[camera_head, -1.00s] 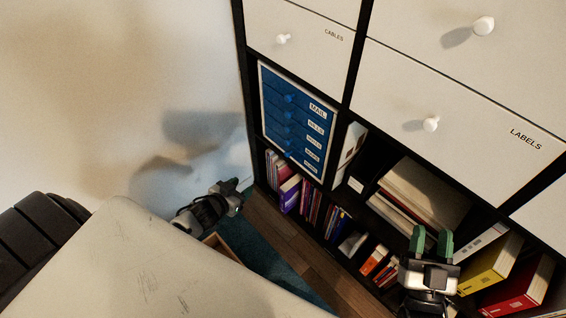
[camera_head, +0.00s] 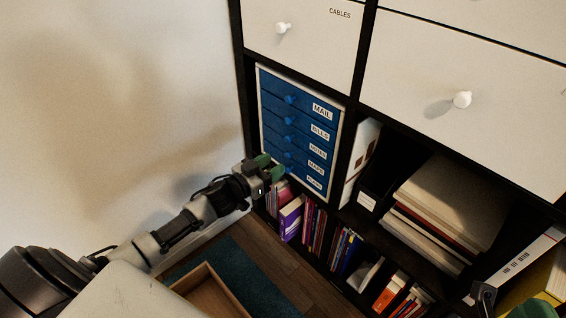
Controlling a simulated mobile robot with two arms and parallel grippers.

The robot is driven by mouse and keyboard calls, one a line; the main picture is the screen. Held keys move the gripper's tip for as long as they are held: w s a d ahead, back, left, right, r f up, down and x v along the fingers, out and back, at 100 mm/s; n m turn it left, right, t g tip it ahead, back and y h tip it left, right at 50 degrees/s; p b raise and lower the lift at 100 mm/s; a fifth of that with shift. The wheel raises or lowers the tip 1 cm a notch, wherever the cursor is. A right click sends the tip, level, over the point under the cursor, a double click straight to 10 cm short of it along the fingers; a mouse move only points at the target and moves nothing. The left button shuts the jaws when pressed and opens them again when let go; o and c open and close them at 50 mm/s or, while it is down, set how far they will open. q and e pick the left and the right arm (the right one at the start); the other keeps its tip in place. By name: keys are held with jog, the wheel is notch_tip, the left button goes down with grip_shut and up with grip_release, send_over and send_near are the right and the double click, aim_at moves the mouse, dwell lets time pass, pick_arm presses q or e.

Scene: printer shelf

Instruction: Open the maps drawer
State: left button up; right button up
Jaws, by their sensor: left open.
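A blue drawer unit stands in a shelf cell, its several labelled drawers shut. The maps drawer (camera_head: 302,163) is the fourth from the top, with a small blue knob at its middle. My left gripper (camera_head: 272,166) is open with green fingertips, just left of the unit's lower drawers near the maps knob. I cannot tell whether it touches anything; it hides part of the lower left fronts. My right gripper (camera_head: 530,308) shows only as a green part at the bottom right edge, mostly cut off.
White drawers with round knobs, one labelled cables (camera_head: 300,40), sit above. Books (camera_head: 291,218) and binders fill the lower cells. An open wooden box (camera_head: 208,294) lies on the floor below. A bare wall is at the left.

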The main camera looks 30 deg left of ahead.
aim_at(286, 157)
pick_arm(q)
jog(key=shift+b+x, duration=0.6)
jog(key=shift+x, duration=1.7)
jog(key=shift+s, duration=0.1)
grip_shut()
